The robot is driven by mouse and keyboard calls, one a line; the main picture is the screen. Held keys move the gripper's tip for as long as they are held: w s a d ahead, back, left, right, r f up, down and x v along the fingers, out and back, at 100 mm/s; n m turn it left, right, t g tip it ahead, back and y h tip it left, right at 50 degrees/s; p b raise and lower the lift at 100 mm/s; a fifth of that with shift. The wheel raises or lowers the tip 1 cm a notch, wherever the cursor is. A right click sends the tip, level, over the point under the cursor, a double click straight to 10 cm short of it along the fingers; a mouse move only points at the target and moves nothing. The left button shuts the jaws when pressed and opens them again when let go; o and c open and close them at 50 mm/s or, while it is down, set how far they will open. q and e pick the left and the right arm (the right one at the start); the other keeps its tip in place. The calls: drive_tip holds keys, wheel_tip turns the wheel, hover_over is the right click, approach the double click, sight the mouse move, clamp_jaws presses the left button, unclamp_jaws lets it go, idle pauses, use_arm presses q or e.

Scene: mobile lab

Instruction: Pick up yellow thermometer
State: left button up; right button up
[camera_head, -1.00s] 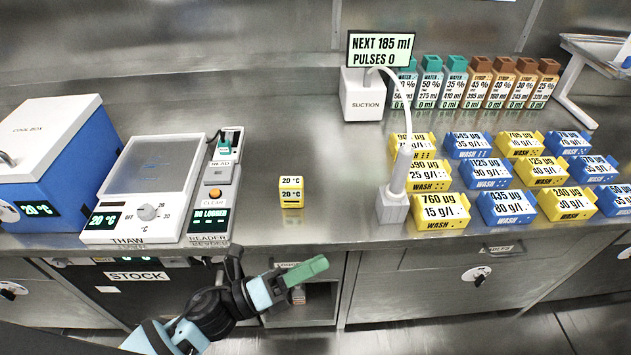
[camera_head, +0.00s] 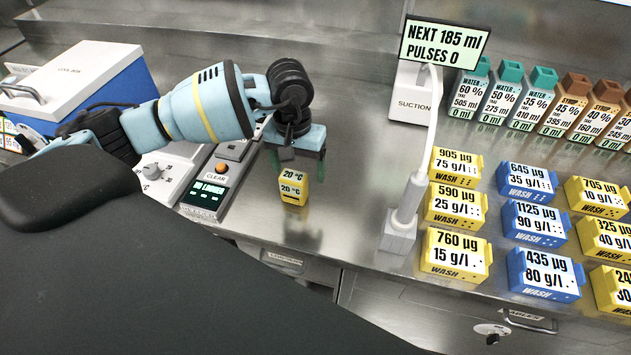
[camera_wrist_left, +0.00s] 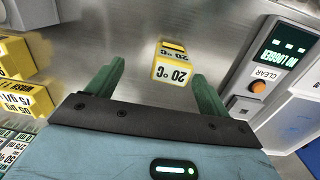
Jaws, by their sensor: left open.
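The yellow thermometer (camera_head: 293,188) is a small block with white "20 °C" labels. It stands on the steel counter between the logger and the suction post. My left gripper (camera_head: 297,163) is just behind it in the head view, green fingers apart and pointing down. In the left wrist view the thermometer (camera_wrist_left: 171,64) shows ahead of the gap between the open fingers (camera_wrist_left: 160,85), with nothing held. I cannot tell whether a finger touches it. My right gripper is not seen.
The data logger (camera_head: 209,192) with its orange button is left of the thermometer. The suction post (camera_head: 404,215) and several yellow and blue wash boxes (camera_head: 455,256) stand right. Bottles (camera_head: 497,92) line the back. Bare counter lies between thermometer and post.

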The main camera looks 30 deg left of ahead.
sight(293, 175)
use_arm(q)
drive_tip(key=shift+w+a+r+y, duration=0.2)
drive_tip(key=shift+a+r+y, duration=0.1)
drive_tip(key=shift+a, duration=0.3)
drive_tip(key=shift+f, duration=1.1)
drive_tip(key=shift+w+a+f+p, duration=0.1)
drive_tip(key=shift+a+f+p, duration=0.15)
drive_tip(key=shift+f, duration=1)
drive_tip(key=shift+w+a+f+p, duration=0.1)
drive_tip(key=shift+a+f, duration=0.1)
drive_tip(key=shift+f, duration=1.4)
drive_tip(key=c, duration=1.1)
drive_tip(key=shift+r, duration=0.15)
